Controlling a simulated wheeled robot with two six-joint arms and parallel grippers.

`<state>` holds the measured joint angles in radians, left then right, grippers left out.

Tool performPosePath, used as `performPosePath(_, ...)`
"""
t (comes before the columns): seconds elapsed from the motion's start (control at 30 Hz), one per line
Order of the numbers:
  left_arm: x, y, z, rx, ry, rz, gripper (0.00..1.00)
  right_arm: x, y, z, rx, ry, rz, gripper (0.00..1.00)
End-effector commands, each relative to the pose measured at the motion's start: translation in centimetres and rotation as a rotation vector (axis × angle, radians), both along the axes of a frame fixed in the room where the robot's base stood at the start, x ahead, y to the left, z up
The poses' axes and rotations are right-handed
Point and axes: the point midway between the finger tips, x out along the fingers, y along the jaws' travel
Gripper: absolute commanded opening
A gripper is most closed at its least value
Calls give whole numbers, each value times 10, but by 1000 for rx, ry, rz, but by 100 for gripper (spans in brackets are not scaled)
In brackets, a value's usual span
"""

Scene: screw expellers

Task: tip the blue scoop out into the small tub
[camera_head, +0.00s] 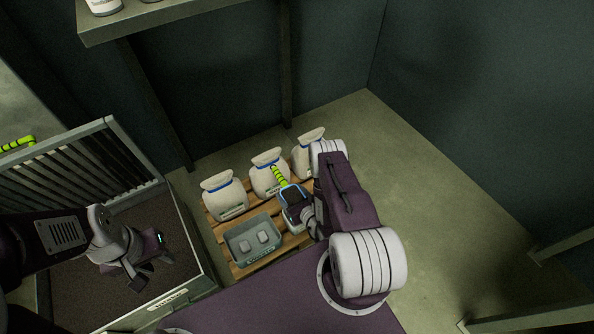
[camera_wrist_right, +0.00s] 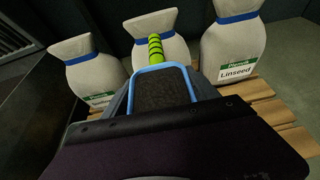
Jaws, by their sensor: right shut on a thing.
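The blue-rimmed scoop (camera_head: 294,194) has a green banded handle (camera_head: 279,176) and dark stuff in its bowl. It also shows in the right wrist view (camera_wrist_right: 162,88), handle pointing away from me. My right gripper (camera_head: 304,213) is shut at the scoop; its fingers are mostly hidden by my own wrist, so the exact grip does not show. My left gripper (camera_head: 150,279) is open and empty over a dark-filled bin at the left.
Pale sacks with blue ties (camera_head: 225,198) stand behind the scoop on a wooden pallet (camera_head: 222,238); one reads Linseed in the wrist view (camera_wrist_right: 233,55). A bin (camera_head: 187,268) with a slatted grate (camera_head: 85,160) is at left.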

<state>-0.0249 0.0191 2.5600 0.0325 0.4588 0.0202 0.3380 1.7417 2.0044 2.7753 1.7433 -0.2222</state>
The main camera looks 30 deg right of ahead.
Motion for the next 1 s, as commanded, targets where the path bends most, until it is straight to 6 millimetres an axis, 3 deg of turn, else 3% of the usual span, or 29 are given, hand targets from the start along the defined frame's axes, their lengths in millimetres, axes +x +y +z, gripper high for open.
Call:
performPosePath(0.1,0,0,-10,0,0,0,36,-5,9,-15,-1,-2,19,22)
performPosePath(0.37,0,0,-21,0,0,0,36,-4,10,-21,67,1,21,22)
performPosePath(0.73,0,0,-92,0,0,0,36,-4,11,-48,591,35,20,22)
performPosePath(1.0,0,0,-140,0,0,0,36,-4,5,-47,1006,62,23,22)
